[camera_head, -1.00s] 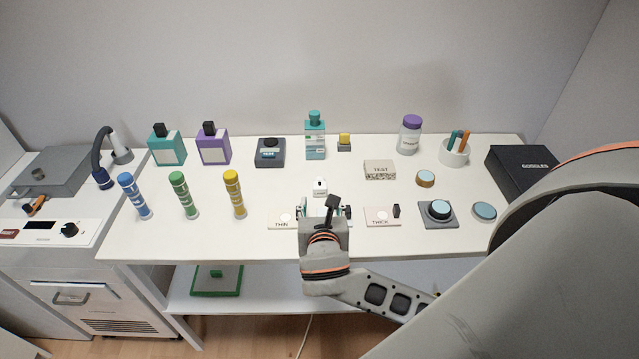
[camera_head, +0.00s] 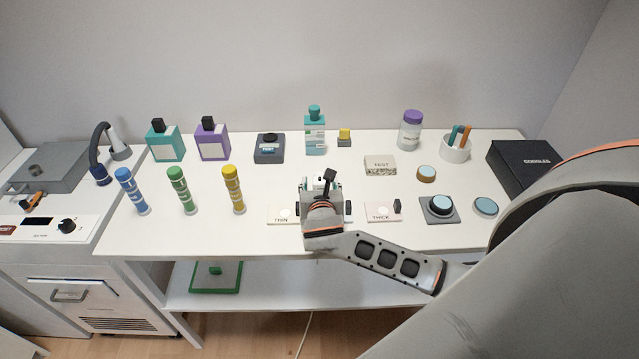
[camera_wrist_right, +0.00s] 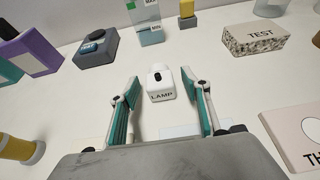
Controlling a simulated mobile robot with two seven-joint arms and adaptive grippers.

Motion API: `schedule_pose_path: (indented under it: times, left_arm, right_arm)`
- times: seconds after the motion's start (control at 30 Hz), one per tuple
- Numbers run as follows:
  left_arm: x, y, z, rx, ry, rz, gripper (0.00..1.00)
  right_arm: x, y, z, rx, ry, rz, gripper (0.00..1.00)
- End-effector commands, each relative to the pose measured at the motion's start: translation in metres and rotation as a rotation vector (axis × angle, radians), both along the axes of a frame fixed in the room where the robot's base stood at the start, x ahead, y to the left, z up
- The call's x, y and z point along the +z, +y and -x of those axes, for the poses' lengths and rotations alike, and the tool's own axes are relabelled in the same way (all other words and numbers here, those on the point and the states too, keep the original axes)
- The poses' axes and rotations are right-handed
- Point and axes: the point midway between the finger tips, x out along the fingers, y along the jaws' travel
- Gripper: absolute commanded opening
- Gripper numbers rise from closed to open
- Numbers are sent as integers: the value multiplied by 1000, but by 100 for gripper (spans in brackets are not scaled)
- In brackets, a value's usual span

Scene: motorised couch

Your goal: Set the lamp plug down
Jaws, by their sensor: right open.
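The lamp plug (camera_wrist_right: 161,86) is a small white block marked LAMP, with a dark spot on its top. It stands upright on the white table. In the head view my right gripper mostly hides it. My right gripper (camera_wrist_right: 162,80) is open, with one green-padded finger to the left of the plug and one to the right. A gap shows between the plug and each finger, and nothing is held. In the head view the right gripper (camera_head: 320,183) is over the middle of the table. My left gripper is not in view.
The THIN card (camera_head: 282,215) and THICK card (camera_head: 380,212) lie either side of my right wrist. Behind are a teal bottle (camera_head: 315,138), a yellow-topped block (camera_head: 344,138) and the TEST block (camera_head: 380,165). A yellow tube (camera_head: 233,190) stands left.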

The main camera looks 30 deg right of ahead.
Motion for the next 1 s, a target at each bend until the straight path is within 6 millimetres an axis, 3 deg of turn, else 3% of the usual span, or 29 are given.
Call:
schedule_pose_path:
  times: [0.13,0.3,0.77,1.0]
  left_arm:
    - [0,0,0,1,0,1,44]
    - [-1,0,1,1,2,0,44]
    - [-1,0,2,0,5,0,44]
    - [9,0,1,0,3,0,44]
  right_arm:
    - [0,0,0,0,0,0,47]
    - [0,0,0,0,0,0,6]
    - [7,0,0,0,-2,-1,6]
    - [43,1,0,0,-6,-2,6]
